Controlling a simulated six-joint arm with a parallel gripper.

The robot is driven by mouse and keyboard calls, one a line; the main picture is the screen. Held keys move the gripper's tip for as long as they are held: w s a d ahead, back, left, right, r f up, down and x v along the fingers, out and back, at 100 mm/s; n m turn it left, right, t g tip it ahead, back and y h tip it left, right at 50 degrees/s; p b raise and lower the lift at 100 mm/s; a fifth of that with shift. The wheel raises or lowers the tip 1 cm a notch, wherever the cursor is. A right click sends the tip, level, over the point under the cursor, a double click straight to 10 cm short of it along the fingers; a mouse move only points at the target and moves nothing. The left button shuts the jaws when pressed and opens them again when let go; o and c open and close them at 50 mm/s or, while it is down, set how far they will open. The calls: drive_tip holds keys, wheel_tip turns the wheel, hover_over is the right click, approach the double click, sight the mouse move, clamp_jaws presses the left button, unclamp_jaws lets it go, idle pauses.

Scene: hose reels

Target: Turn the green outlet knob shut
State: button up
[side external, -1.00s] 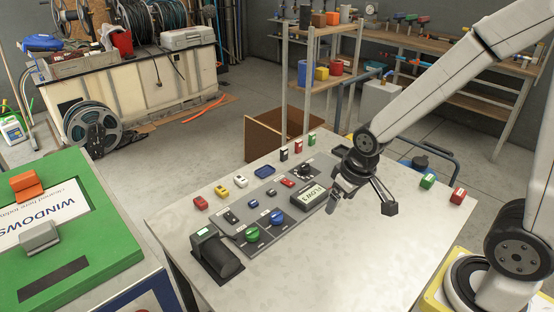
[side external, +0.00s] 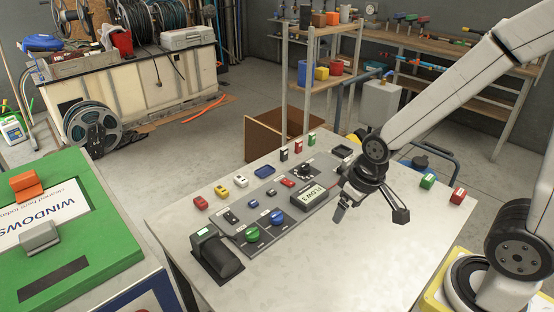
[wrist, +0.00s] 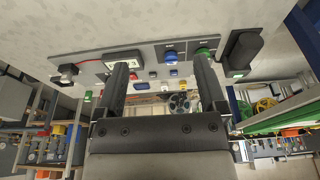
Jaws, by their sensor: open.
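The green outlet knob (side external: 252,233) sits on the grey control panel (side external: 238,217) near its front left end, beside a blue knob (side external: 277,217). In the wrist view the green knob (wrist: 203,52) shows at the upper right, just beyond the tip of one finger, with the blue knob (wrist: 169,57) to its left. My gripper (side external: 370,211) is open and empty, above the table to the right of the panel and apart from the green knob. Its two fingers also show in the wrist view (wrist: 157,78).
A black device (side external: 216,254) stands at the panel's left end, close to the green knob. A display box (side external: 312,195) lies on the panel nearer my gripper. Small coloured blocks line the table's back edge. The front right of the table (side external: 340,260) is clear.

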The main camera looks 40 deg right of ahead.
drive_tip(key=w+a+f+m+g, duration=0.1)
drive_tip(key=w+a+m, duration=0.1)
drive_tip(key=w, duration=0.4)
drive_tip(key=w+a+f+m, duration=0.1)
drive_tip(key=w+a+f, duration=0.1)
drive_tip(key=w, duration=0.4)
drive_tip(key=m+g, duration=0.2)
drive_tip(key=m, duration=0.2)
hover_over(252, 230)
wheel_tip(252, 230, down, 6)
drive_tip(key=shift+f, duration=0.15)
drive_tip(key=shift+f, duration=0.15)
drive_tip(key=shift+f, duration=3.75)
clamp_jaws()
